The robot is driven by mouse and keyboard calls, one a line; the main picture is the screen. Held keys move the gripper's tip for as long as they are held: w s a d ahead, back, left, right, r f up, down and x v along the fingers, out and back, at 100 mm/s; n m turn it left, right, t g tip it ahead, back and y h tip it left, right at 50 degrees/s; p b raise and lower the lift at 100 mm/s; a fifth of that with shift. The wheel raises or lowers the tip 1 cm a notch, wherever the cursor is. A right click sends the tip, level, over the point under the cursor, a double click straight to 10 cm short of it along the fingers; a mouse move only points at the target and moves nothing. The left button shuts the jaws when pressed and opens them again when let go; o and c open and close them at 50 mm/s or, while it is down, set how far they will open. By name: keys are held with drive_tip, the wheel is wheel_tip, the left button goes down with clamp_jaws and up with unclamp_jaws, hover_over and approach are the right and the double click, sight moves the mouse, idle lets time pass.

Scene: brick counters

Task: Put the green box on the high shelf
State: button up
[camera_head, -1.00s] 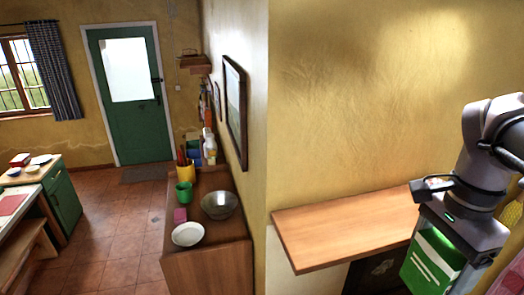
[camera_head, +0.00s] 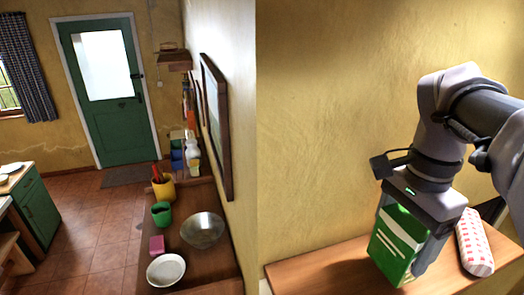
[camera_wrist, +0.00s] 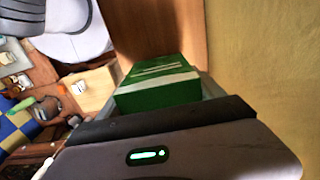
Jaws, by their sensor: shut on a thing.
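The green box (camera_head: 393,247) with white stripes is upright between the fingers of my gripper (camera_head: 408,252), which points down and is shut on it. In the head view the box overlaps the wooden shelf (camera_head: 312,277) along the yellow wall. I cannot tell whether its base touches the board. In the wrist view the green box (camera_wrist: 160,92) fills the space between the fingers, with the wooden board (camera_wrist: 165,35) beyond it.
A red-and-white patterned package (camera_head: 473,243) lies on the shelf just right of my gripper. The board left of the box is bare.

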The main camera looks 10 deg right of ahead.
sight(398, 257)
drive_tip(key=f, duration=0.1)
drive_tip(key=s+f+b, duration=0.1)
drive_tip(key=f, duration=0.1)
drive_tip(key=shift+s+a, duration=0.1)
drive_tip(key=shift+a, duration=0.1)
drive_tip(key=shift+r, duration=0.2)
drive_tip(key=shift+w+d, duration=0.25)
drive_tip(key=shift+w, duration=0.25)
drive_tip(key=shift+s+a+f, duration=0.1)
drive_tip(key=o, duration=1.4)
drive_tip(key=shift+s+a, duration=0.1)
drive_tip(key=shift+s, duration=0.2)
drive_tip(key=shift+w, duration=0.3)
wheel_tip(398, 257, up, 12)
drive_tip(key=p, duration=0.3)
drive_tip(key=shift+s+r, duration=0.1)
drive_tip(key=shift+r, duration=0.15)
